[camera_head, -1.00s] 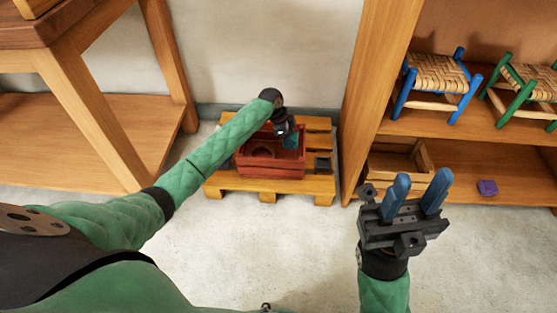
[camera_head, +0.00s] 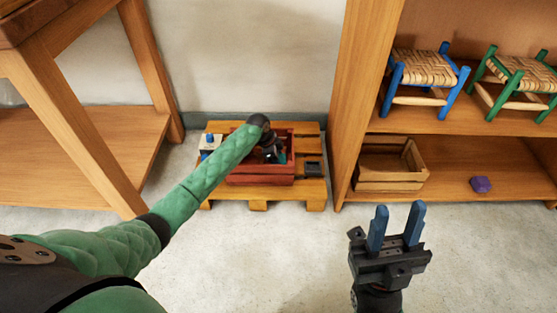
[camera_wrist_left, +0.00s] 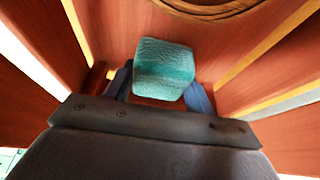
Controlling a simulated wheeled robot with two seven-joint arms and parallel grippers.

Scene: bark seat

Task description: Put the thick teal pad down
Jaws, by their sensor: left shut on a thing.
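The thick teal pad (camera_wrist_left: 165,68) is between the two blue fingers of my left gripper (camera_wrist_left: 160,88) in the left wrist view. Red crate walls surround it on both sides. In the head view my left gripper (camera_head: 272,154) reaches down into the red crate (camera_head: 258,179), and only a sliver of teal shows beside it. Whether the pad touches the crate's floor cannot be told. My right gripper (camera_head: 399,209) is open and empty above the floor at the right, its blue fingers apart.
The crate stands on a wooden pallet (camera_head: 312,188). A white and blue item (camera_head: 209,143) and a dark block (camera_head: 313,169) lie on the pallet. A shelf at the right holds a blue stool (camera_head: 425,68), a green stool (camera_head: 522,72), a wooden box (camera_head: 390,168) and a purple block (camera_head: 481,184).

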